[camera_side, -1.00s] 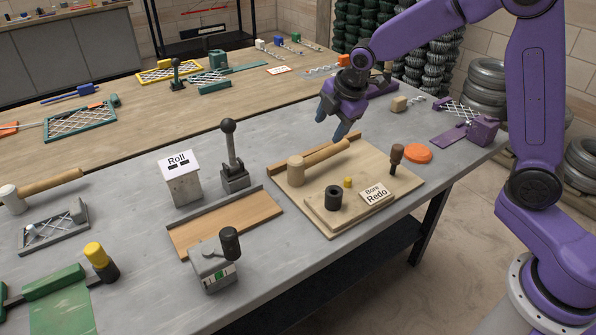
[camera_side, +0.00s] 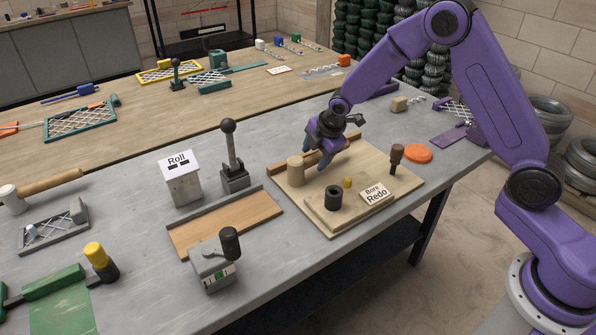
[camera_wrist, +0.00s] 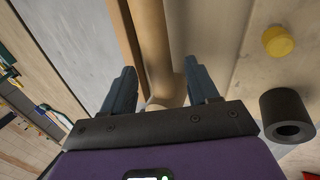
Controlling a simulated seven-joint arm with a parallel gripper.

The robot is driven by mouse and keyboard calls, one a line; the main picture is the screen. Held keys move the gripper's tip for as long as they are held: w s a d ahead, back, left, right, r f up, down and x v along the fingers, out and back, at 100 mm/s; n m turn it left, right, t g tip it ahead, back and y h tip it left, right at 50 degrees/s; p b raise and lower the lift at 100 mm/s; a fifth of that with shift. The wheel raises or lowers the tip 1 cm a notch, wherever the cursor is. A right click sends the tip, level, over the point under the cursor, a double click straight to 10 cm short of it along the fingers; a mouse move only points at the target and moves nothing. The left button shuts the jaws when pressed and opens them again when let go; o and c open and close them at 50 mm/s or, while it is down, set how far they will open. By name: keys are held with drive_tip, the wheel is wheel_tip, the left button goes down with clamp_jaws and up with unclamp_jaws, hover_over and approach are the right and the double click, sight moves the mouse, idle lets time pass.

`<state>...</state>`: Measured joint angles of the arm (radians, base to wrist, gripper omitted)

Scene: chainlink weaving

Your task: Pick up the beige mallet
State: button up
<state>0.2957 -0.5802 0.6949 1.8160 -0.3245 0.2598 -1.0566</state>
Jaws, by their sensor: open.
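The beige mallet (camera_side: 295,171) lies on the wooden board, its head toward the left and its handle running right beside a low back rail. My gripper (camera_side: 327,166) is low over the handle, just right of the head, and hides part of the handle. In the wrist view my open gripper (camera_wrist: 160,72) has one finger on each side of the mallet's handle (camera_wrist: 152,35), with gaps on both sides. The side view does not clearly show whether the fingertips reach down beside the handle.
On the board (camera_side: 325,228) stand a black cylinder (camera_side: 333,198), a yellow peg (camera_side: 348,182), a "Bore Redo" sign (camera_side: 375,194) and a dark-headed tool (camera_side: 396,158). A lever (camera_side: 232,155) and a "Roll" box (camera_side: 181,180) stand left.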

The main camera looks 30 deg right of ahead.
drive_tip(key=shift+x, duration=1.5)
drive_tip(key=shift+r, duration=0.1)
clamp_jaws()
drive_tip(key=shift+r, duration=0.15)
drive_tip(key=shift+r, duration=0.2)
wheel_tip(320, 180, up, 3)
drive_tip(key=shift+s+r, duration=0.1)
drive_tip(key=shift+s, duration=0.05)
drive_tip(key=s+d+r, duration=0.2)
drive_tip(key=s+r, duration=0.7)
drive_tip(key=s, duration=0.4)
drive_tip(key=shift+s, duration=0.3)
